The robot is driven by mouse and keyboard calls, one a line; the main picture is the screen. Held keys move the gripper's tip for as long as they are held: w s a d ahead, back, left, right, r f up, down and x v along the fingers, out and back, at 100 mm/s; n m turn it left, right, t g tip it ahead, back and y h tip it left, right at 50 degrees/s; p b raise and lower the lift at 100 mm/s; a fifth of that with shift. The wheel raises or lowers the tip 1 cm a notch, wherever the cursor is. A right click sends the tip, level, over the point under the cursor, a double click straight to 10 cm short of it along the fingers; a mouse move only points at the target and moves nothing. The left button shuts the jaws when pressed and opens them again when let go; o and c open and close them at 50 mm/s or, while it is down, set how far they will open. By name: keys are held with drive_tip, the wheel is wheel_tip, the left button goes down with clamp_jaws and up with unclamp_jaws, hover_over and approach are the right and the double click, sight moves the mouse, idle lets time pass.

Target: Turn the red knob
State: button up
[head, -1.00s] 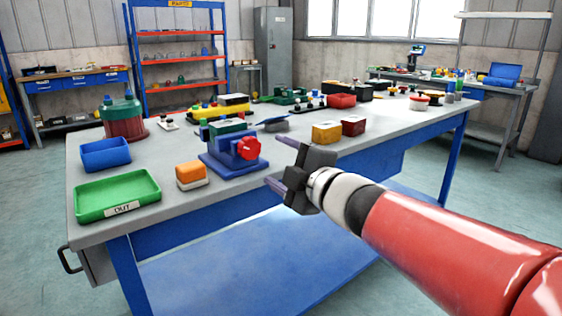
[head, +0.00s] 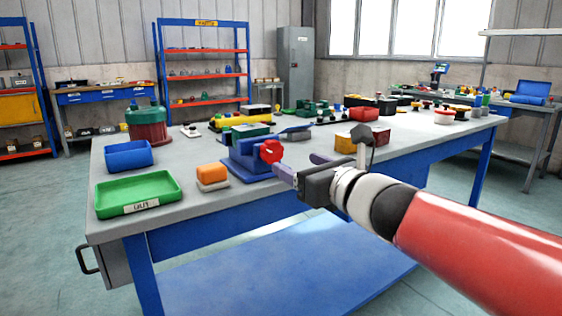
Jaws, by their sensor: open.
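The red knob (head: 270,151) is a lobed handle on the right front face of a blue fixture (head: 243,162) near the front edge of the workbench. A dark green block sits on top of the fixture. My gripper (head: 297,166) reaches in from the right at about the knob's height. Its two purple-grey fingers point left toward the knob, spread apart, with nothing visible between them. The fingertips appear just right of the knob; whether they touch it I cannot tell.
On the bench (head: 190,212), a green tray (head: 138,193), a blue bin (head: 128,155) and an orange-and-white block (head: 212,177) stand left of the fixture. A yellow block (head: 343,143) and a red block (head: 380,136) stand behind my gripper. Several parts line the back.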

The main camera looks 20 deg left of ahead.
sight(276, 152)
drive_tip(key=p+x, duration=0.1)
drive_tip(key=x, duration=0.7)
drive_tip(key=shift+c, duration=0.5)
drive_tip(key=shift+d, duration=0.1)
drive_tip(key=c, duration=0.9)
